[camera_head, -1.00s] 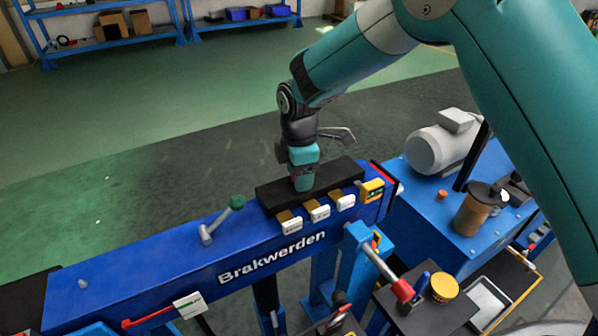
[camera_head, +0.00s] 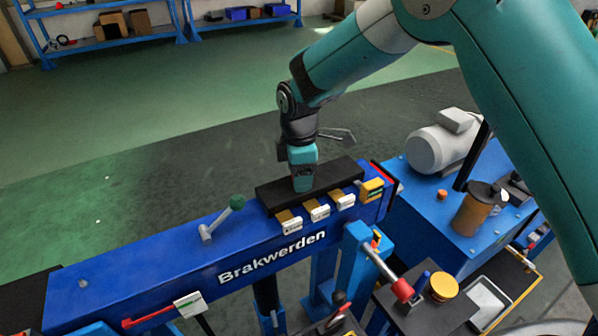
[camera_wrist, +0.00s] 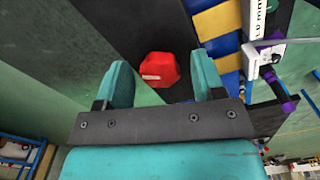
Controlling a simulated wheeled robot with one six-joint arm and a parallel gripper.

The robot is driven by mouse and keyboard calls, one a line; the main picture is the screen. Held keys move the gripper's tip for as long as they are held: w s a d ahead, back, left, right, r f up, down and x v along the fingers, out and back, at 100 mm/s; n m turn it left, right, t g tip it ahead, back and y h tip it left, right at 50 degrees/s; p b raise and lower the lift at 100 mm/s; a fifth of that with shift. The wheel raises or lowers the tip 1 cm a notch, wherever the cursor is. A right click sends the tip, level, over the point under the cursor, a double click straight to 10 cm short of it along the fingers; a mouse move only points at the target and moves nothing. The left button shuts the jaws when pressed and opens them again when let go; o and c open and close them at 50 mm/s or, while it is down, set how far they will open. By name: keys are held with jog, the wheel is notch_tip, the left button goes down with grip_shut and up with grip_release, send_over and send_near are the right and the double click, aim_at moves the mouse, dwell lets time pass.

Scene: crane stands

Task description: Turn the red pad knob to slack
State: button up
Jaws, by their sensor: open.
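The red pad knob (camera_wrist: 160,70) shows in the wrist view as a faceted red knob with a small pale mark on it, set on a dark surface. My gripper (camera_wrist: 163,85) is open, with one teal finger on each side of the knob in that view and gaps between the fingers and the knob. I cannot tell how far the fingertips are above it. In the head view my gripper (camera_head: 302,185) points down at the black pad (camera_head: 335,179) on top of the blue beam (camera_head: 165,258). The knob is hidden there behind my gripper.
Several white-and-tan tagged blocks (camera_head: 318,210) line the pad's near edge, with a yellow block (camera_head: 372,190) at its right. A green-knobbed lever (camera_head: 222,219) stands on the beam to the left. A grey motor (camera_head: 440,150) sits on the blue bench at right.

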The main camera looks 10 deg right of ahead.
notch_tip(320, 180, up, 17)
jog(key=b, duration=0.2)
jog(key=shift+r, duration=0.2)
